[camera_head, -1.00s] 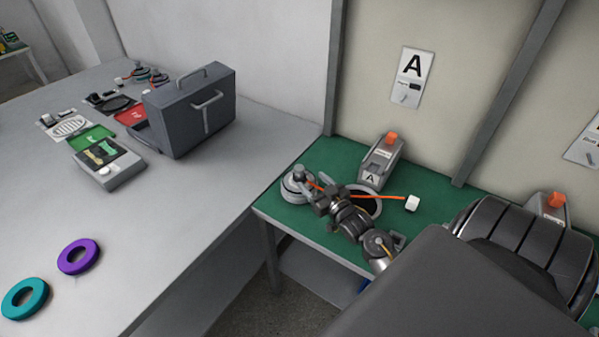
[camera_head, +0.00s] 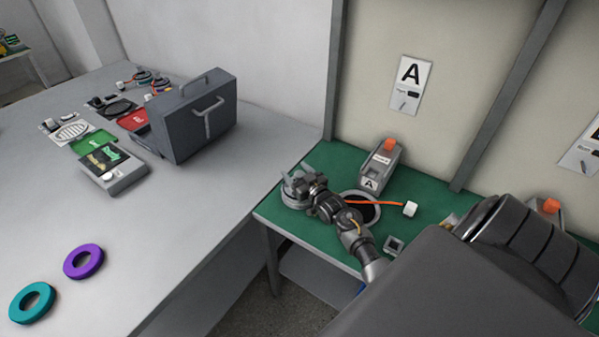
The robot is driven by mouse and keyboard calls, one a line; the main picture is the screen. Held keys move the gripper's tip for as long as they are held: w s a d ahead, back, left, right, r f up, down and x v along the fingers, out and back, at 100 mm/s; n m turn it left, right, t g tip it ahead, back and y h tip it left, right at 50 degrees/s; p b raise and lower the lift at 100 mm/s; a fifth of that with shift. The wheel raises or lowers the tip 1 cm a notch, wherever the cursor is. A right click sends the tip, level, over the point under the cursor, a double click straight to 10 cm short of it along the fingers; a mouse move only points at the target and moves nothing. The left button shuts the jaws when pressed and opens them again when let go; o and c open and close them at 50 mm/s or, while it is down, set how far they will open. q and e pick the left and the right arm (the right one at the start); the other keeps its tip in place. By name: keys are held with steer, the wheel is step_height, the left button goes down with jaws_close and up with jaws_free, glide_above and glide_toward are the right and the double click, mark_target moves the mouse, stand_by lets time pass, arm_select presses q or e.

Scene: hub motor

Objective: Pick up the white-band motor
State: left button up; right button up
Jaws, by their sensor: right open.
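A round hub motor (camera_head: 293,202) with a pale rim lies at the left end of the green bench top (camera_head: 318,229). An orange cable (camera_head: 375,203) runs right to a white connector (camera_head: 410,208); its left part is hidden behind my arm. My right gripper (camera_head: 298,177) is open, with its fingers at the top of the motor, and covers much of it. I cannot tell whether the fingers touch it. My left gripper is out of view.
A dark ring (camera_head: 368,203) lies behind my right arm. A grey labelled device (camera_head: 379,167) with an orange top stands behind it. A small square part (camera_head: 394,246) lies nearer. The grey table (camera_head: 180,225) at left holds a toolbox (camera_head: 192,120), a purple ring (camera_head: 83,262) and a teal ring (camera_head: 32,303).

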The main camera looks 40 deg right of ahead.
steer(key=shift+w, duration=0.1)
jaws_close()
stand_by(0.4)
steer(key=shift+w+r, duration=0.1)
steer(key=shift+r, duration=0.1)
